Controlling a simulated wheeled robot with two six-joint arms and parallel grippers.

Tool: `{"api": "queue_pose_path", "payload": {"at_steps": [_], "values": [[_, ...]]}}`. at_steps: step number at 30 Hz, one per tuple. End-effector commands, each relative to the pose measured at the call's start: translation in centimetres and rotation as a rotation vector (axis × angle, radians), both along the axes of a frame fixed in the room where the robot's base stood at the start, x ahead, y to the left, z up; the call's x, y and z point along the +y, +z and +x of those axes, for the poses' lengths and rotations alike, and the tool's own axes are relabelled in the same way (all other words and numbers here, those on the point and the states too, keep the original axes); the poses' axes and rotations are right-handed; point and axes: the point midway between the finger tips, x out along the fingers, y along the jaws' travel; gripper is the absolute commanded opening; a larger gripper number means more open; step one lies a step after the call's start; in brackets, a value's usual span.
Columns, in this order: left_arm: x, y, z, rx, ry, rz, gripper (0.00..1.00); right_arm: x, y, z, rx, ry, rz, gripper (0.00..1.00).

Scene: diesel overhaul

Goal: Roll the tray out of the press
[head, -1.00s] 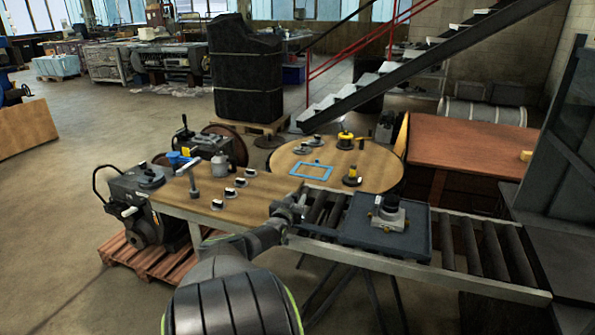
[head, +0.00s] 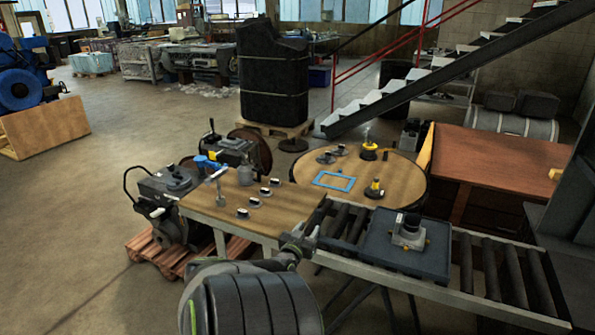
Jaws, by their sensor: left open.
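The dark grey-blue tray (head: 440,263) lies flat on the roller conveyor (head: 455,282), right of its left end. A grey metal part with a dark round top (head: 408,233) stands on the tray. Part of the press (head: 568,205) shows as a dark frame at the right edge, with a gap of bare rollers between it and the tray. My left gripper (head: 299,242) is at the conveyor's left front corner, left of the tray and apart from it. It looks open and empty, though its fingers are small and partly hidden. My right gripper is out of view.
A wooden table (head: 240,228) with several small parts adjoins the conveyor's left end. A round table (head: 400,181) with a blue frame (head: 334,181) stands behind. A brown bench (head: 500,158) is at the back right. Open floor lies left.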

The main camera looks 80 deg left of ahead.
Motion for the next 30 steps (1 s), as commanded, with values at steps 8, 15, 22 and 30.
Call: {"api": "queue_pose_path", "payload": {"at_steps": [8, 15, 22, 30], "values": [[-4.1, 0.0, -3.7, 0.001, 0.001, -0.002, 0.42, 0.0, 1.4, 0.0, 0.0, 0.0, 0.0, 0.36], [-5.7, 0.0, -5.0, 0.0, 0.001, 0.0, 0.42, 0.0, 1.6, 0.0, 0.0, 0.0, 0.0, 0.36], [-5.9, 0.0, -5.1, -0.001, 0.001, 0.001, 0.42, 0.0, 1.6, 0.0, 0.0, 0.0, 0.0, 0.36], [-5.8, 0.0, -5.1, -0.001, 0.001, 0.001, 0.42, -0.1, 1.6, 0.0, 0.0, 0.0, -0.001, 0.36]]}}
